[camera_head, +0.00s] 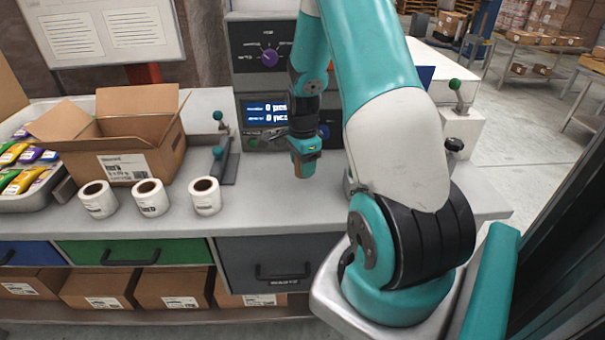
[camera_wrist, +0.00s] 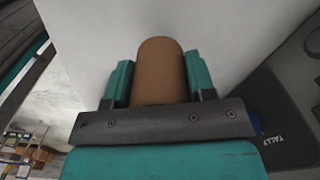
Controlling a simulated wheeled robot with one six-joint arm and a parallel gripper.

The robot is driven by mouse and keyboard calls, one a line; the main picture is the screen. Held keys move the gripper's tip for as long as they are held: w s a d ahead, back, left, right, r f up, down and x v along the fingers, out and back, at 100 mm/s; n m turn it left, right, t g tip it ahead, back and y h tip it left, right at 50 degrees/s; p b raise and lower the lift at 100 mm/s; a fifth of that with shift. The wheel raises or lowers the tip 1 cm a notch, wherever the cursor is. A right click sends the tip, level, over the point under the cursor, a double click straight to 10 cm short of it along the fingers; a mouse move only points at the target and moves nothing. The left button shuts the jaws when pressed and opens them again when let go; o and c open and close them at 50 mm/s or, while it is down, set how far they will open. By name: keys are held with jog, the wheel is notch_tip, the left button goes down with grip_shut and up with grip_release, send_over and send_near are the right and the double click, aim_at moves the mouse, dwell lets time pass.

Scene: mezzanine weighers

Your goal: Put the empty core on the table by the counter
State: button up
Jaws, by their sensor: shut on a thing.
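The empty core is a plain brown cardboard tube (camera_wrist: 160,72), held between the two teal fingers of my gripper (camera_wrist: 160,82) in the wrist view. In the head view my gripper (camera_head: 304,160) points down over the grey-white table (camera_head: 270,208), in front of the counter (camera_head: 265,112) with its blue display. A bit of the brown core (camera_head: 303,170) shows below the fingers. I cannot tell whether its lower end touches the table top.
Three white label rolls (camera_head: 150,198) stand along the table's front left. An open cardboard box (camera_head: 125,140) and a tray of colourful packets (camera_head: 30,180) are behind them. A dark device with teal knobs (camera_head: 222,160) stands left of my gripper. The table front is clear below my gripper.

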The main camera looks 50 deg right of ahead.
aim_at(303, 185)
jog(key=shift+f, duration=1.85)
jog(key=shift+f, duration=0.1)
jog(key=o, duration=0.9)
